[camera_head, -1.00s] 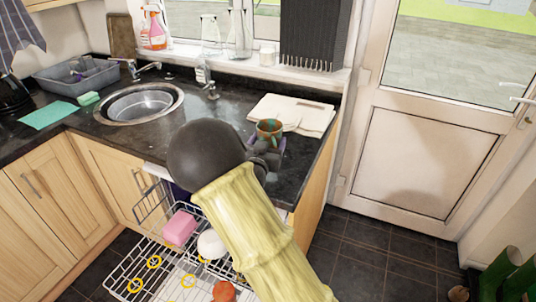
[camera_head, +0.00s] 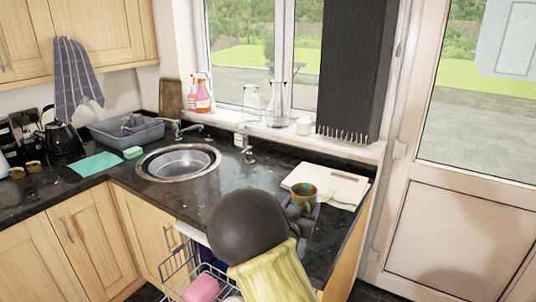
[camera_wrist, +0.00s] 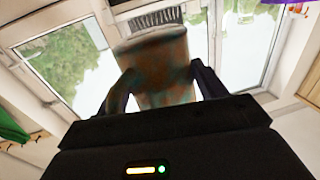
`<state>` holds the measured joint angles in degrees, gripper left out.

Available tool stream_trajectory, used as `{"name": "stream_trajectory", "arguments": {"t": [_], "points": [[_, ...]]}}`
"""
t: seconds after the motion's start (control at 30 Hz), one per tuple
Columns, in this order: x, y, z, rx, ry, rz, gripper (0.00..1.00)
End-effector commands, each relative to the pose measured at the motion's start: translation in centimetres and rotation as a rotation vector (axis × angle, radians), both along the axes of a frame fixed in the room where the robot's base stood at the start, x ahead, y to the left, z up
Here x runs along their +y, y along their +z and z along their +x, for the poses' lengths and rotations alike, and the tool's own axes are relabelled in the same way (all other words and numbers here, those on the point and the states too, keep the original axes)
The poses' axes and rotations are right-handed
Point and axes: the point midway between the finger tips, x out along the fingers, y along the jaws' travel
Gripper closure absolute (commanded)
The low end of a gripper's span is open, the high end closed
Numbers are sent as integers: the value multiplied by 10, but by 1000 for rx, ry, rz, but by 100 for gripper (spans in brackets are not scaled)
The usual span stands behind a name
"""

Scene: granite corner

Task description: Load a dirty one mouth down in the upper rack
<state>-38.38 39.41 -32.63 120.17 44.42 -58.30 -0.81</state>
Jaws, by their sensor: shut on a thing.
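A brown and teal stained mug (camera_head: 303,194) is held in my gripper (camera_head: 301,207) above the dark counter, in front of the pale boards by the window. In the wrist view the mug (camera_wrist: 163,68) sits between the two fingers of my gripper (camera_wrist: 165,82). Its mouth looks upward in the head view. The wire dishwasher rack (camera_head: 178,262) is pulled out at the bottom of the head view, with a pink block-shaped item (camera_head: 202,288) in it. My arm hides much of the rack, and the picture's lower edge cuts it off. Which rack level this is, I cannot tell.
A round metal sink (camera_head: 178,163) with a tap lies to the left. A grey basin (camera_head: 125,131), a green cloth (camera_head: 94,164) and a kettle (camera_head: 60,137) stand farther left. Pale boards (camera_head: 338,187) lie on the counter's right end.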

Motion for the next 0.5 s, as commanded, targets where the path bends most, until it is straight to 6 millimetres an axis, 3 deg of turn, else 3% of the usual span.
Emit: {"name": "stream_trajectory", "arguments": {"t": [0.03,0.2,0.5], "points": [[0,15,0,-2,0,0,61],[0,42,0,-2,0,0,61],[0,68,0,-2,0,0,61]]}}
